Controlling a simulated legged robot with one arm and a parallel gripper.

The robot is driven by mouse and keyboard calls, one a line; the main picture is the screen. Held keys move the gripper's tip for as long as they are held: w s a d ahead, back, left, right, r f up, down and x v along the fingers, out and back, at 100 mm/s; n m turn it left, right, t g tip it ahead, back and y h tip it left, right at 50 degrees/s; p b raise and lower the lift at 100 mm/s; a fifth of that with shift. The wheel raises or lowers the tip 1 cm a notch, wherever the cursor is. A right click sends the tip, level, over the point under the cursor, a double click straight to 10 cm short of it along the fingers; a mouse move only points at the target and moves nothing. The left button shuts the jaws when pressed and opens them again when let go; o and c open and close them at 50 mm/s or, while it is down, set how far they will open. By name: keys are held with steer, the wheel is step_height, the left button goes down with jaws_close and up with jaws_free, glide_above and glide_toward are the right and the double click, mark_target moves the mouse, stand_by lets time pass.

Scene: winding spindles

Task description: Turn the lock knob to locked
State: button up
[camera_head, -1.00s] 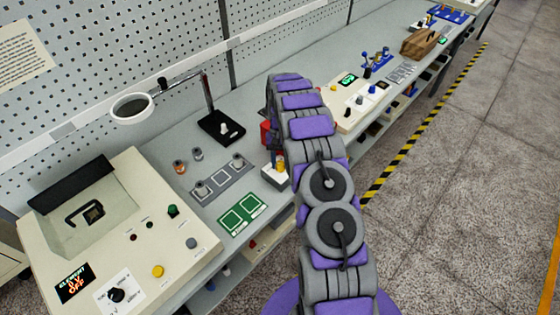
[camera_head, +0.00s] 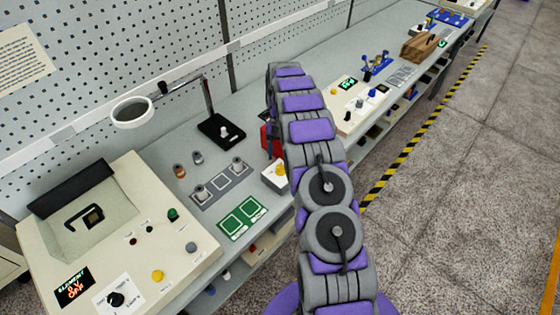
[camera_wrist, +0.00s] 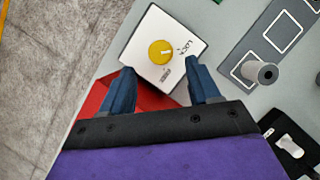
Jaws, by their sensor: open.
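The lock knob (camera_wrist: 160,52) is a round yellow knob with a pale pointer mark, on a white box (camera_wrist: 143,36) with small printed labels, one of which looks like "LOCK". In the wrist view it lies just beyond and between my open fingertips. My gripper (camera_wrist: 160,80) has two blue fingers, spread apart, with nothing between them. The fingers do not touch the knob. In the head view the yellow knob (camera_head: 281,168) and its white box (camera_head: 272,180) are partly hidden by my arm. My gripper is mostly hidden there.
A red object (camera_wrist: 95,106) lies under my left finger in the wrist view. A grey panel with spindles (camera_head: 220,184) and a green two-square board (camera_head: 241,217) are to the left. A magnifier lamp base (camera_head: 221,130) stands behind. A control console (camera_head: 120,230) fills the left end.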

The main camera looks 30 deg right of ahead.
steer(key=p+v, duration=1.2)
steer(key=p, duration=0.1)
steer(key=shift+d, duration=0.2)
steer(key=shift+w+p, duration=0.1)
steer(key=shift+p, duration=0.3)
steer(key=shift+r, duration=0.1)
stand_by(0.3)
